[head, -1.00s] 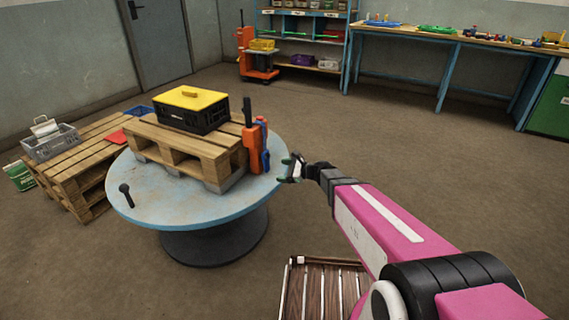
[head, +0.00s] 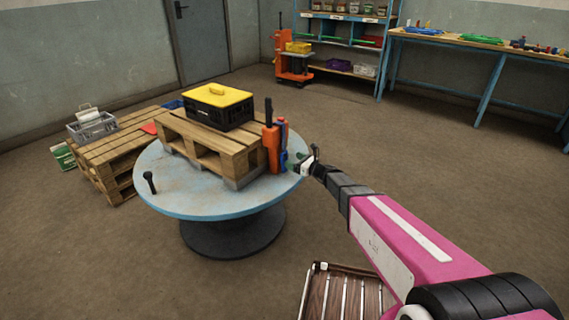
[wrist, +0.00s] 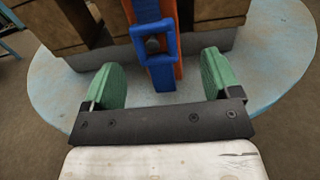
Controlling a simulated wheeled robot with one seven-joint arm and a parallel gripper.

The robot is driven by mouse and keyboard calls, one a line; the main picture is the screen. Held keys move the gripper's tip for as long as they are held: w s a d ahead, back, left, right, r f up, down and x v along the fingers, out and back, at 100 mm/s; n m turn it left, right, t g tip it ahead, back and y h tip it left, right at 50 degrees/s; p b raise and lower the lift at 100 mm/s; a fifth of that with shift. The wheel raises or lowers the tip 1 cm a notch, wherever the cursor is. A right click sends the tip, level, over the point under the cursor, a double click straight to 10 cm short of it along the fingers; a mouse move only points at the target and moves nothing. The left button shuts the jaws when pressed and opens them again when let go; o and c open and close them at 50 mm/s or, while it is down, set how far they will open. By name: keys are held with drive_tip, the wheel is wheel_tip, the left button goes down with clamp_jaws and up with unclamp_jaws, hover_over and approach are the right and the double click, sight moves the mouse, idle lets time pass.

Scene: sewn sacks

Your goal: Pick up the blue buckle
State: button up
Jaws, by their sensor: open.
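The blue buckle (wrist: 154,44) stands upright against an orange piece (wrist: 178,40) by the end of the small pallet. In the wrist view it is just beyond and between my two green fingertips, with a gap on each side. In the head view the blue buckle (head: 283,142) shows at the right end of the pallet, beside the orange piece (head: 271,148). My gripper (wrist: 160,84) is open and empty. In the head view my gripper (head: 302,164) is at the table's right edge, just right of the buckle.
The round blue table (head: 190,202) carries the small pallet (head: 205,148), a yellow-lidded black crate (head: 218,112) and an upright black peg-like thing (head: 149,181). A lower pallet stack (head: 112,158) stands left. A slatted wooden piece (head: 340,295) is at the bottom.

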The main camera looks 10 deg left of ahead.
sight(286, 156)
drive_tip(key=x, duration=0.5)
drive_tip(key=shift+s+f, duration=0.1)
drive_tip(key=shift+s, duration=0.15)
drive_tip(key=c, duration=1.1)
